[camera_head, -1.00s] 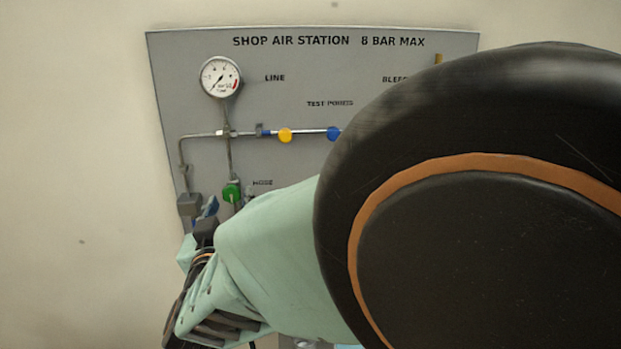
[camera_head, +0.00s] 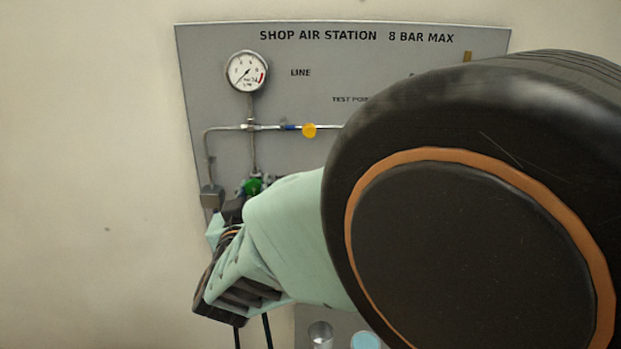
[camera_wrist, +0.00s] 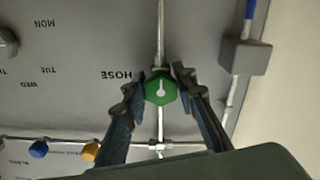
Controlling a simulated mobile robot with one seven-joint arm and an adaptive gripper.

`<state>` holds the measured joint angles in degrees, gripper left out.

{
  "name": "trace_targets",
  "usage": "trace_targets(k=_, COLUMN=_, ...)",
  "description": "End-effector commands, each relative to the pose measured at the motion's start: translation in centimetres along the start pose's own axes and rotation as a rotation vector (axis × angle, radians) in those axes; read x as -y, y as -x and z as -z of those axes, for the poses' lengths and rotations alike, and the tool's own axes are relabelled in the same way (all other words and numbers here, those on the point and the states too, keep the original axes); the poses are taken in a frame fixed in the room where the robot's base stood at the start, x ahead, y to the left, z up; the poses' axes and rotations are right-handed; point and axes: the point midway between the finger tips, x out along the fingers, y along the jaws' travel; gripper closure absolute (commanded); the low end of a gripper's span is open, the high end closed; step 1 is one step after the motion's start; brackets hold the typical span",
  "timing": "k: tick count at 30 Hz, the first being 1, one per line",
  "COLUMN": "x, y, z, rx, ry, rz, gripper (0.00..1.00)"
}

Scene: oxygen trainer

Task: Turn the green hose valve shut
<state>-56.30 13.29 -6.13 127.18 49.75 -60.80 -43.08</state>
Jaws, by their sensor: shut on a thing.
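The green hose valve (camera_wrist: 160,88) is a faceted green knob with a white mark, on a vertical pipe beside the HOSE label in the wrist view. My gripper (camera_wrist: 158,82) has one finger on each side of the knob, and its jaws are shut on it. In the head view, a small part of the green valve (camera_head: 252,186) shows above my arm, which hides the fingertips and most of the contact.
The grey panel (camera_head: 222,85) carries a round gauge (camera_head: 246,71) and a yellow knob (camera_head: 309,130). In the wrist view, a blue knob (camera_wrist: 39,149) and a grey block (camera_wrist: 245,58) flank the valve. Two cups (camera_head: 320,335) (camera_head: 365,341) stand low in the head view.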

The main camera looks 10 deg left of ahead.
Motion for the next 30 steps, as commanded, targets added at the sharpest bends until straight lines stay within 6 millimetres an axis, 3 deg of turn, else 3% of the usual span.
trace_targets(k=13, x=0.11, y=-0.02, z=-0.26, rx=-0.001, ry=-0.249, rz=-0.001, gripper=0.99)
trace_targets(k=24, x=0.08, y=0.00, z=-0.02, rx=0.001, ry=-0.275, rz=-0.001, gripper=0.99)
trace_targets(k=25, x=0.08, y=0.00, z=-0.02, rx=0.001, ry=-0.275, rz=-0.001, gripper=0.71)
trace_targets(k=30, x=0.09, y=0.00, z=-0.01, rx=0.000, ry=-0.275, rz=-0.001, gripper=0.56)
